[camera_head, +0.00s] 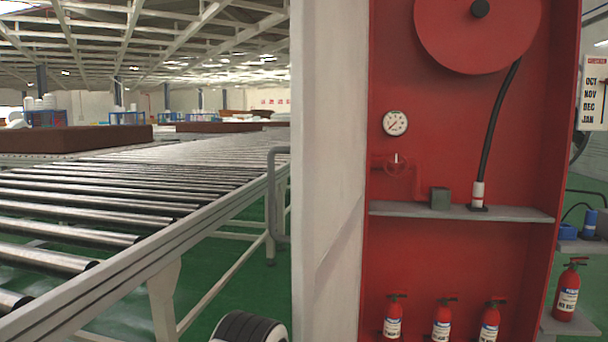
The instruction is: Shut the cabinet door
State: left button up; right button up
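The red cabinet (450,120) stands open on the right, its inside facing me. A tall off-white panel (335,170) stands along the cabinet's left side and looks like its door, swung open towards me and seen at a steep angle. A grey bar handle (273,195) sticks out to the left from the panel's far side. The top and bottom of the panel are out of view. Neither of my grippers can be made out in the head view.
Inside the cabinet are a hose reel (475,30), a gauge (396,123), a shelf (460,211) and red extinguishers (441,322). A roller conveyor (130,215) fills the left. A rounded black-and-white part (248,328) shows at the bottom edge. Green floor (225,272) lies between conveyor and panel.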

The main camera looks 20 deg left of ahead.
aim_at(329, 39)
jog(key=i+j, duration=0.2)
jog(key=j, duration=0.15)
jog(key=i+j, duration=0.15)
jog(key=j, duration=0.25)
jog(key=i+j, duration=0.2)
jog(key=j, duration=0.15)
jog(key=i+j+z, duration=0.1)
jog(key=j, duration=0.25)
jog(key=i, duration=0.05)
